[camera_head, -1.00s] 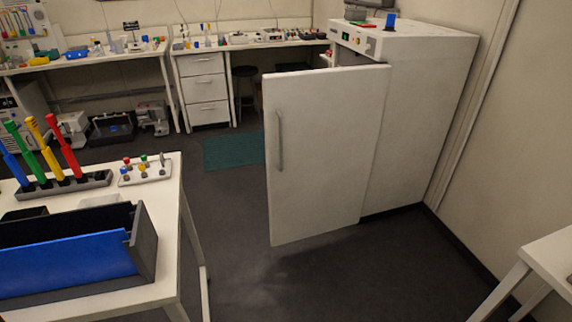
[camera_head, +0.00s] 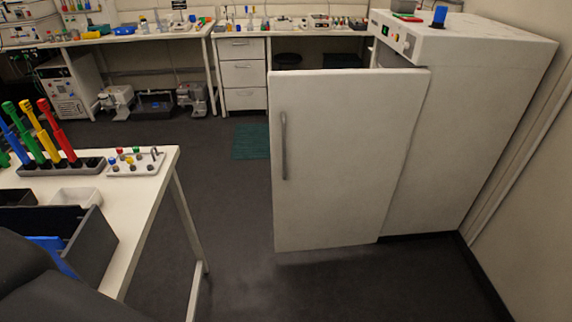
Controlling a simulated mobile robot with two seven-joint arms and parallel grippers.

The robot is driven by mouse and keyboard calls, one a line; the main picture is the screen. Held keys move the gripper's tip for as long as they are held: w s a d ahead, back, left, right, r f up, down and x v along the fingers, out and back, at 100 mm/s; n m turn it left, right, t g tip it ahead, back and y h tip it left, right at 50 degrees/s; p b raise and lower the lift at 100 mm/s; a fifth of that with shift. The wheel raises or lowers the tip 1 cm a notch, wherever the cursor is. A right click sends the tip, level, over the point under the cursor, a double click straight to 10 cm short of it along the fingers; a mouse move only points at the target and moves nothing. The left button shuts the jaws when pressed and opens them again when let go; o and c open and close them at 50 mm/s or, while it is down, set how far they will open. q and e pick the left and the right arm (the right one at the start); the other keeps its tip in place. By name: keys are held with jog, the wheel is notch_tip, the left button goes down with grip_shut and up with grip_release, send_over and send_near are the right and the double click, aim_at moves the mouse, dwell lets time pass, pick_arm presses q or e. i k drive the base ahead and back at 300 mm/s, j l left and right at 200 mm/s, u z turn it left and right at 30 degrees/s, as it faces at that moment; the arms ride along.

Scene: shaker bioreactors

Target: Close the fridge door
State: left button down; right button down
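The white fridge (camera_head: 470,130) stands at the right, against the wall. Its door (camera_head: 345,160) stands open and swung out to the left, with its outer face and a vertical grey handle (camera_head: 283,145) toward me. The fridge's inside is hidden behind the door. A dark part at the lower left corner looks like my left arm; its gripper is not in view. My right gripper is not in view either.
A white table (camera_head: 150,200) with colored pipettes (camera_head: 50,125), a small rack (camera_head: 135,162) and a grey bin (camera_head: 95,240) is at the left. Benches with drawers (camera_head: 243,75) line the back. A green mat (camera_head: 251,142) lies on the open dark floor (camera_head: 230,200).

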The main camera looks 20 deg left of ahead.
aim_at(341, 139)
jog(key=i+j+u, duration=0.1)
jog(key=i, duration=0.3)
jog(key=i+j, duration=0.2)
jog(key=i, duration=0.2)
jog(key=i+j+u, duration=0.15)
jog(key=i, duration=0.3)
